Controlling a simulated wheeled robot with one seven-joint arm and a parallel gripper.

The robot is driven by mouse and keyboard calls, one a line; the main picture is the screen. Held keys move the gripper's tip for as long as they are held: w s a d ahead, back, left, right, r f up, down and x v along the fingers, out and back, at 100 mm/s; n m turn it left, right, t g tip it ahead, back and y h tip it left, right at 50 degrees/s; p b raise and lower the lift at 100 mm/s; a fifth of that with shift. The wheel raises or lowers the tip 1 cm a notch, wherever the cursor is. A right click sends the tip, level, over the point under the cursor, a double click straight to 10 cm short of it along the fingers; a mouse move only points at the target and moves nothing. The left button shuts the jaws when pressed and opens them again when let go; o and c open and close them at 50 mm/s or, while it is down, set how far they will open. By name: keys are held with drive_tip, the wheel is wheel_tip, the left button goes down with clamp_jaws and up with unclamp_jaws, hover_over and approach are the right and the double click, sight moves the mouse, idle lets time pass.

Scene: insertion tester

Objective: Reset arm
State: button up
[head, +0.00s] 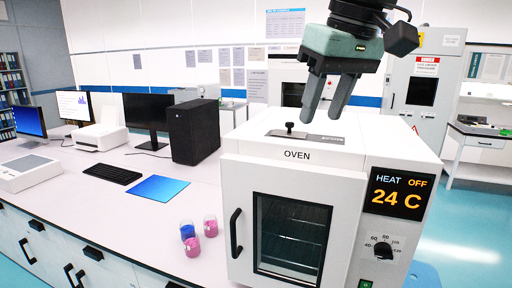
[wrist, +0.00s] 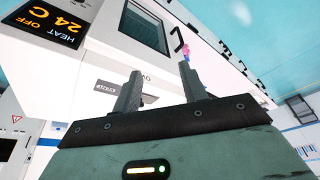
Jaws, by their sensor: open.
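My gripper (head: 325,97) hangs at the end of my arm above the oven (head: 238,143), fingers pointing down. Its two dark fingers are apart with nothing between them. In the wrist view my gripper (wrist: 158,82) also shows open and empty, with the oven (wrist: 100,62) beyond the fingers. The oven is a white box with its glass door (head: 290,240) closed. Its display (head: 398,194) reads HEAT OFF, 24 C. A small black knob (head: 289,127) stands on a plate on the oven's top, below and left of the fingers.
A blue pad (head: 158,188), a keyboard (head: 112,174), a black computer tower (head: 194,131) and monitors are farther left. Cabinets stand behind the oven.

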drive_tip(key=s+d+f+g+b, duration=0.1)
drive_tip(key=s+f, duration=0.5)
drive_tip(key=f, duration=0.4)
drive_tip(key=s+d+f+n+g+h+b, duration=0.1)
drive_tip(key=s+f+b, duration=0.1)
drive_tip(key=s+f, duration=0.4)
drive_tip(key=s+d+f+n+g+b, duration=0.1)
drive_tip(key=s+f, duration=0.6)
drive_tip(key=f, duration=0.8)
drive_tip(key=shift+d, duration=0.5)
drive_tip(key=shift+w+r, duration=0.1)
